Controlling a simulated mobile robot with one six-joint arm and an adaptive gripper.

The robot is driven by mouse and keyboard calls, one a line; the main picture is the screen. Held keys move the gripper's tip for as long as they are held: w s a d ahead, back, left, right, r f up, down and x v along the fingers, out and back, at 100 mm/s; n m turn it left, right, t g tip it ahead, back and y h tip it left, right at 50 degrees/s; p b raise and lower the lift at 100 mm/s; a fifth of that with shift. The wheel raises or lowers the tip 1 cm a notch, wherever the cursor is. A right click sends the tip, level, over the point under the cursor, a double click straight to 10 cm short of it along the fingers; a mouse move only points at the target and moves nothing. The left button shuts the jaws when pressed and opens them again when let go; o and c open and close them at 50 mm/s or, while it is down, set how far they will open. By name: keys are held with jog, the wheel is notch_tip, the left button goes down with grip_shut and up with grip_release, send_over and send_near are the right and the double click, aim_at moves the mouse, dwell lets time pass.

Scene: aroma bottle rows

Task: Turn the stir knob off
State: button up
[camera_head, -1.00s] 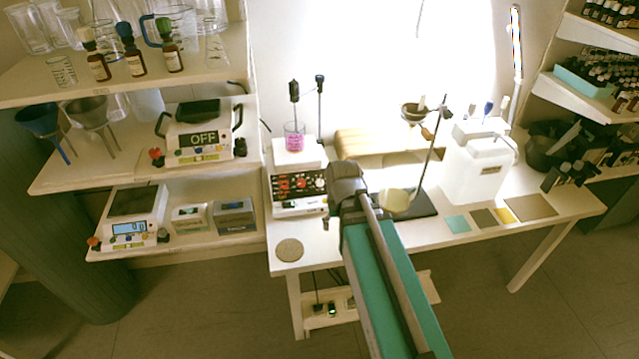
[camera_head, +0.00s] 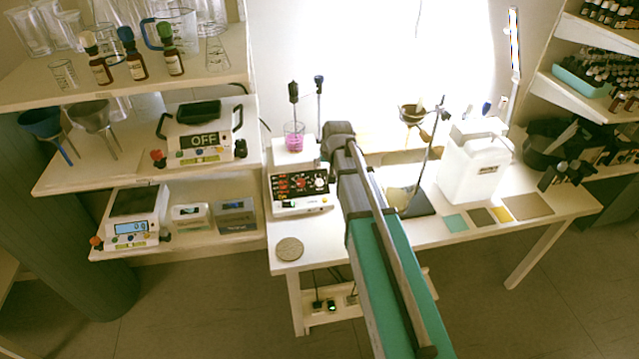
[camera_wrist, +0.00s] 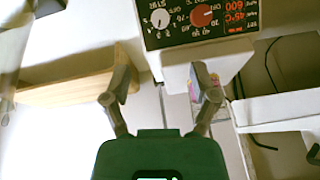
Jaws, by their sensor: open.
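The stirrer hotplate (camera_head: 301,204) stands on the white bench, its dark control panel facing front. In the wrist view its panel (camera_wrist: 180,37) appears upside down at the top. It carries a white knob (camera_wrist: 160,18), with STIR lettering beside it, and a red knob (camera_wrist: 201,15). Red digits on the panel read 600 and 45 °C. My gripper (camera_wrist: 161,72) is open and empty, its two fingers apart and below the panel in the picture, touching neither knob. In the head view my arm hides the fingers.
A beaker of pink liquid (camera_head: 294,135) sits on the hotplate, with upright rods beside it. A round cork-coloured mat (camera_head: 289,249) lies in front. A white jug (camera_head: 474,170) and coloured squares stand to the right. Shelves with scales are at left.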

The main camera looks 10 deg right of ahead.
aim_at(320, 183)
jog(key=shift+f, duration=0.15)
jog(key=b+x, duration=1.2)
jog(key=x, duration=0.1)
jog(key=shift+w+f+b, duration=0.1)
jog(key=shift+f+b, duration=0.15)
jog(key=shift+b, duration=0.05)
dwell(0.4)
grip_shut()
dwell(0.5)
